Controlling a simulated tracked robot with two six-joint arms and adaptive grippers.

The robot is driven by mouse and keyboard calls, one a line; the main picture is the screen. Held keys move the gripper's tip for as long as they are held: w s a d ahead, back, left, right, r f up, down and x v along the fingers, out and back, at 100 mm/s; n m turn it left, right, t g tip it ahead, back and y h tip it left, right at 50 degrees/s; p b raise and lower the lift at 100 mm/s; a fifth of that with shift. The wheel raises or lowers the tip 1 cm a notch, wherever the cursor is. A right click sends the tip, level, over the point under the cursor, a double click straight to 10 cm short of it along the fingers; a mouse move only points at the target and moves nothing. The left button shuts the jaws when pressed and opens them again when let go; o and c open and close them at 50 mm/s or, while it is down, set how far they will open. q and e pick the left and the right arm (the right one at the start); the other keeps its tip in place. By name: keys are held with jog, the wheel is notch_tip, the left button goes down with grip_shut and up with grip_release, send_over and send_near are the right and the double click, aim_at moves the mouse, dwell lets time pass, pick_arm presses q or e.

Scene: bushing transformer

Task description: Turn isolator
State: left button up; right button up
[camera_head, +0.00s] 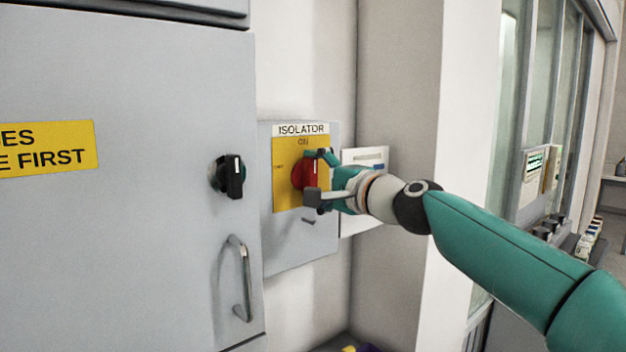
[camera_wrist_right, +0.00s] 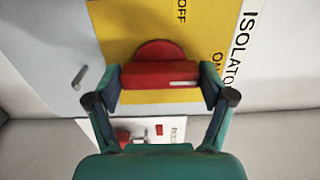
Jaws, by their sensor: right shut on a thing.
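The isolator (camera_head: 286,196) is a grey wall box with a yellow plate and a white "ISOLATOR" label. Its red rotary handle (camera_head: 306,173) sits at the middle of the plate, below the "ON" mark. In the right wrist view the red handle (camera_wrist_right: 160,75) lies between the two fingers, its long bar spanning from one to the other. My right gripper (camera_head: 317,174) reaches in from the right and is shut on the red handle, partly covering it in the head view. The "OFF" mark shows on the yellow plate in the wrist view. My left gripper is not in view.
A grey cabinet (camera_head: 130,250) with a black knob (camera_head: 234,177) and a metal handle (camera_head: 240,279) stands left of the isolator. A white panel (camera_head: 364,160) is on the wall behind my right gripper. A wall corner and windows lie further right.

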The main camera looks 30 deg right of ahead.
jog(key=o, duration=0.9)
jog(key=shift+f, duration=0.2)
jog(key=shift+c, duration=0.2)
jog(key=shift+o, duration=0.9)
jog(key=shift+d, duration=0.2)
jog(key=shift+a+r, duration=0.1)
jog(key=s, duration=1.2)
jog(key=shift+d, duration=0.45)
